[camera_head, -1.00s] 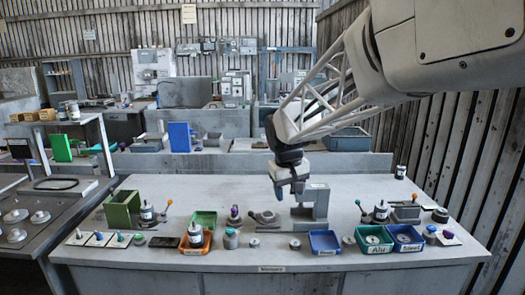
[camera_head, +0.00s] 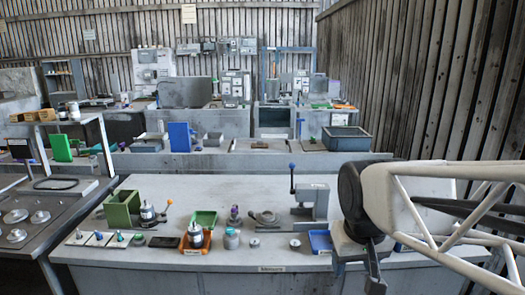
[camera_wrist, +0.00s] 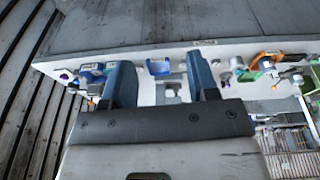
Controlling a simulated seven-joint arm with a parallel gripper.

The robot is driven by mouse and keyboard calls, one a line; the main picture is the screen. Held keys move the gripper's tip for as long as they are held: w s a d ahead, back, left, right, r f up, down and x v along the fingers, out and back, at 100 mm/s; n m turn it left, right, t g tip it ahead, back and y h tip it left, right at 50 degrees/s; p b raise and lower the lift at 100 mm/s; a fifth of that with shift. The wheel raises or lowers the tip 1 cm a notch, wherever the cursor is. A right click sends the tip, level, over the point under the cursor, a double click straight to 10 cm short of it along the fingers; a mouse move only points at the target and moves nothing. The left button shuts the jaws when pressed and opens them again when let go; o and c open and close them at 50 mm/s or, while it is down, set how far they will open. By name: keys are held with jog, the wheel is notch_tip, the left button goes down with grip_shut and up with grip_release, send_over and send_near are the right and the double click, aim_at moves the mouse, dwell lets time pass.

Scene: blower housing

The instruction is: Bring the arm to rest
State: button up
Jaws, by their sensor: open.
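My gripper (camera_head: 372,280) hangs in front of the right part of the workbench (camera_head: 240,184), near the bottom of the head view, with its fingers partly cut off or hard to make out. In the wrist view my gripper (camera_wrist: 158,62) shows two blue fingers well apart, with nothing held between them. The bench with its small trays lies beyond the fingertips, apart from them. My white lattice arm covers the right end of the bench in the head view, so the trays there are mostly hidden.
On the bench stand a grey press (camera_head: 313,203) with a blue-knobbed lever, a green box (camera_head: 122,208), an orange tray (camera_head: 196,243), a green tray (camera_head: 204,219) and a blue tray (camera_head: 320,241). A slatted wall (camera_head: 420,90) rises on the right. The bench's rear middle is clear.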

jog(key=s+d+f+m, duration=0.1)
jog(key=s+f, duration=0.2)
jog(key=s, duration=0.5)
jog(key=shift+d, duration=0.2)
